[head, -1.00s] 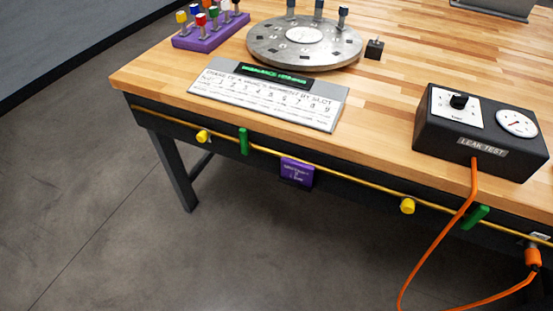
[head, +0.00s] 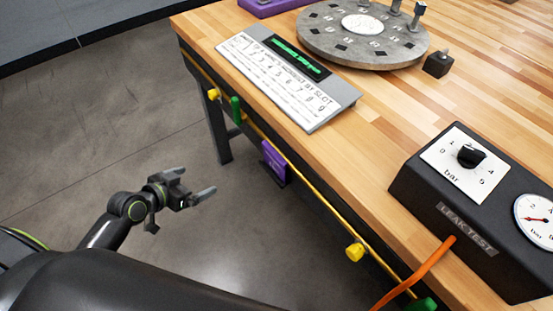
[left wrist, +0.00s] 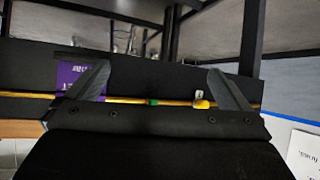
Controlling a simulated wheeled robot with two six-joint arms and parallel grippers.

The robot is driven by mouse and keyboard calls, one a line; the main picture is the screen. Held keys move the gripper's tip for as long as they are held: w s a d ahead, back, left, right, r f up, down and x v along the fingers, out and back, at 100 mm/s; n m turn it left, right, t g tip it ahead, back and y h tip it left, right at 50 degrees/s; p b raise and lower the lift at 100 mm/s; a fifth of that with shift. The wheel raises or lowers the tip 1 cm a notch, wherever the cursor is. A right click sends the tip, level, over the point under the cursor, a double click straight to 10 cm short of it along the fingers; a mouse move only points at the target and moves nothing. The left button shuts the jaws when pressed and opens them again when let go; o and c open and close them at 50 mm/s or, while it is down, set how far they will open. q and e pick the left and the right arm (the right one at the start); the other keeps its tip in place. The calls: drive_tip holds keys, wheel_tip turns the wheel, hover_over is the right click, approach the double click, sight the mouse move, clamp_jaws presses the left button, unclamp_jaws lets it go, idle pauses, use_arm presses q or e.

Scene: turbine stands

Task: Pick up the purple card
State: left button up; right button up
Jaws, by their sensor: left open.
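The purple card (head: 273,161) hangs on the dark front side of the workbench, at the yellow rail. In the left wrist view the purple card (left wrist: 68,72) is at the left, partly hidden behind one finger. My left gripper (head: 193,181) is open and empty, over the floor to the left of the card and apart from it in the head view. Its two spread fingers also show in the left wrist view (left wrist: 160,75). My right gripper is in neither view.
A yellow rail (head: 313,205) with yellow knobs (head: 355,252) and green handles (head: 236,109) runs along the bench front. An orange hose (head: 415,272) hangs from the leak test box (head: 478,210).

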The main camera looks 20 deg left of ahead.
use_arm(q)
drive_tip(key=d+r+m+h, duration=0.3)
drive_tip(key=d+r, duration=0.2)
drive_tip(key=r, duration=0.3)
drive_tip(key=m+h, duration=0.1)
drive_tip(key=h, duration=0.1)
approach(271, 155)
drive_tip(key=shift+p+x, duration=0.75)
drive_tip(key=shift+x, duration=3.6)
drive_tip(key=shift+s+d, duration=0.1)
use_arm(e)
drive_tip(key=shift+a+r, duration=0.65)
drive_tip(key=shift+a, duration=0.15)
use_arm(q)
drive_tip(key=shift+y, duration=0.3)
drive_tip(key=c, duration=0.7)
drive_tip(key=shift+r, duration=0.1)
